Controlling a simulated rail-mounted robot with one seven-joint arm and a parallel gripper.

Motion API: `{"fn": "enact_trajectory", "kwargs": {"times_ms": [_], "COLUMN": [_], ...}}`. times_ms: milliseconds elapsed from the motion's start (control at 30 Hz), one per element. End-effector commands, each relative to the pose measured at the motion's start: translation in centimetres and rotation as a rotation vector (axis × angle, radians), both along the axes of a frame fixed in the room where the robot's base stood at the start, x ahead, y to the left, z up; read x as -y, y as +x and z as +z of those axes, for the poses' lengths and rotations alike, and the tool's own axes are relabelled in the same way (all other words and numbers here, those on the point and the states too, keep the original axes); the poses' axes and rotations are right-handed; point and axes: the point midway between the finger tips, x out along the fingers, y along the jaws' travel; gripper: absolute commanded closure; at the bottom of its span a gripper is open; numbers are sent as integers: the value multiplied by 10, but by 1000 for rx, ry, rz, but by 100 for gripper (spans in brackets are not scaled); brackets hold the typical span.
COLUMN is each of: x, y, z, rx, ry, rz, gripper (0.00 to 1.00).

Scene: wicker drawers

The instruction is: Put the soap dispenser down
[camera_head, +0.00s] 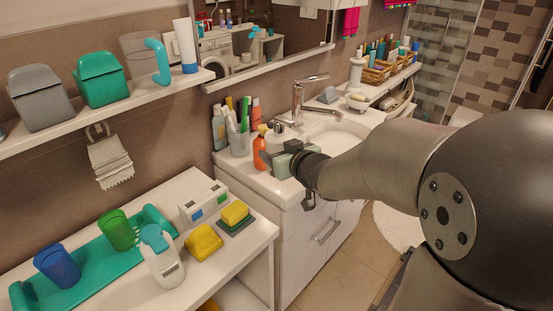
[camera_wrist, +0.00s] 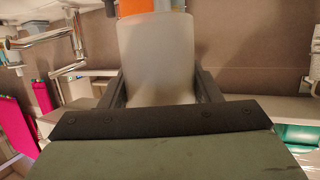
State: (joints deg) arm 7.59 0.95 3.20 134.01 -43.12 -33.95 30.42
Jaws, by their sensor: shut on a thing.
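My gripper (camera_head: 278,156) is over the front edge of the washbasin counter (camera_head: 232,163), left of the basin (camera_head: 338,137). It is shut on a pale soap dispenser (camera_head: 275,139), whose upper part shows behind the fingers. In the wrist view my gripper (camera_wrist: 160,92) has one finger on each side of the frosted, whitish dispenser body (camera_wrist: 158,50). The dispenser looks upright. Its base is hidden in the head view, and I cannot tell whether it touches the counter.
An orange bottle (camera_head: 260,148) stands close to the left of the dispenser. A cup of toothbrushes (camera_head: 240,143) and several bottles are behind it. The faucet (camera_head: 299,99) rises at the basin's back. A lower shelf (camera_head: 160,208) at left holds a green tray, cups and sponges.

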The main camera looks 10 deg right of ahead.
Motion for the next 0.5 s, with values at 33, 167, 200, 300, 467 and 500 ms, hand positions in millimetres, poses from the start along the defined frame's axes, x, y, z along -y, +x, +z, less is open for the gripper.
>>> {"fn": "enact_trajectory", "kwargs": {"times_ms": [33,167,200,300,467,500], "x": [6,17,21,27,36,37], "y": [12,39,48,63,82,85], "z": [-6,-19,-23,-41,-65,-69], "rx": [-1,-1,-1,-3,0,1], "ry": [1,2,2,1,1,1], "rz": [-2,-2,-2,0,0,0], "gripper": [75,75,75,75,75,75]}}
